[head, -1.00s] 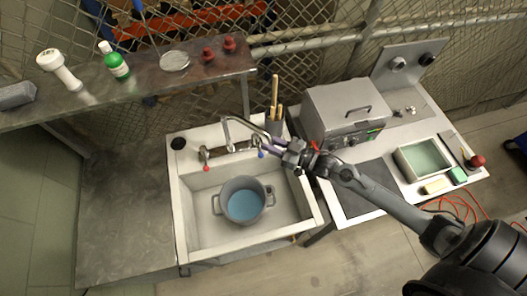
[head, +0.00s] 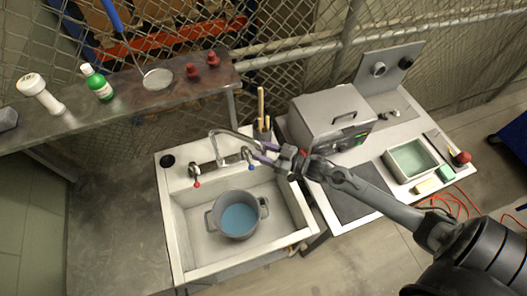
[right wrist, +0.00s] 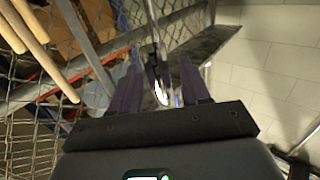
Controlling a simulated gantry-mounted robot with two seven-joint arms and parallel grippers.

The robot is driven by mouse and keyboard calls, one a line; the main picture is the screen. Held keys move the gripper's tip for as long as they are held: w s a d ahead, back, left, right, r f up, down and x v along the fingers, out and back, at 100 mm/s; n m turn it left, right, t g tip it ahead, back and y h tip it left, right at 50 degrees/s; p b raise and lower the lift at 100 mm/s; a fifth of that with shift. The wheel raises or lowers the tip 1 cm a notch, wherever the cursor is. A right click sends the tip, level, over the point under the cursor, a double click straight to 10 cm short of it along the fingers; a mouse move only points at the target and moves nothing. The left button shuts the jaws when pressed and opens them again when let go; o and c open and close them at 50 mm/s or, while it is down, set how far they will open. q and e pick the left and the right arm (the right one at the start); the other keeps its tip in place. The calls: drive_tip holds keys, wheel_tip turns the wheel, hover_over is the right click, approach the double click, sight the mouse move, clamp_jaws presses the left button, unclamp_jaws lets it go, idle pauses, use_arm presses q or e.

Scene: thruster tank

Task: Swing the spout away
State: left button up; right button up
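The metal spout (head: 228,132) rises behind the sink and curves to the right, toward my right gripper. My right gripper (head: 262,151) is over the back right of the sink, close to the spout's far end. In the right wrist view, the two dark fingers (right wrist: 160,84) stand apart, with a thin metal piece, seemingly the spout (right wrist: 152,42), between them. I cannot tell whether either finger touches it. A grey pot (head: 237,216) with blue water sits in the white sink (head: 279,232). My left gripper is out of view.
A red-tipped tap (head: 195,179) and blue-tipped tap (head: 249,158) flank the spout. Wooden-handled utensils (head: 261,103) stand just behind my gripper, and their handles also show in the right wrist view (right wrist: 40,45). A grey boxy appliance (head: 325,120) is to the right.

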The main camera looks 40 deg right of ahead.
drive_tip(key=shift+s, duration=0.1)
drive_tip(key=b+v, duration=0.1)
drive_tip(key=v, duration=0.9)
drive_tip(key=shift+s+d+b, duration=0.15)
drive_tip(key=shift+s+b, duration=0.15)
drive_tip(key=shift+b, duration=0.05)
